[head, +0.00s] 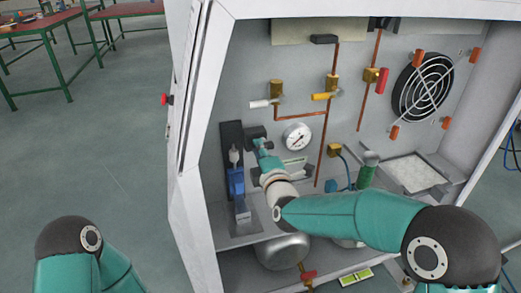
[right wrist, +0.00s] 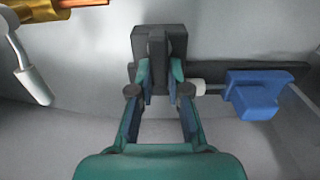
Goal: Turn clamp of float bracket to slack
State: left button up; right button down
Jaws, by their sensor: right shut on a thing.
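The float bracket (head: 231,140) is a dark upright rail on the left of the cabinet's back wall. Its clamp (head: 256,131) is a dark grey block sticking out to the right near the rail's top. It also shows in the right wrist view (right wrist: 172,45). A blue float part (head: 236,181) sits lower on the rail and appears at the right in the wrist view (right wrist: 257,95). My right gripper (head: 262,146) is shut on the clamp, one finger on each side of its narrow front part (right wrist: 159,75). My left gripper is out of view; only my left arm shows.
A pressure gauge (head: 298,136) is right of my right gripper. A white-handled valve (head: 264,102) and copper pipes are above it. A silver tank (head: 284,250) lies below my forearm. The cabinet's left wall (head: 185,110) bounds the space.

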jog(key=shift+s+a+f, duration=0.1)
jog(key=shift+a+f, duration=0.05)
jog(key=shift+f, duration=0.15)
jog(key=c, duration=1.1)
grip_release()
jog(key=shift+c, duration=0.2)
jog(key=shift+r, duration=0.1)
jog(key=v, duration=1.2)
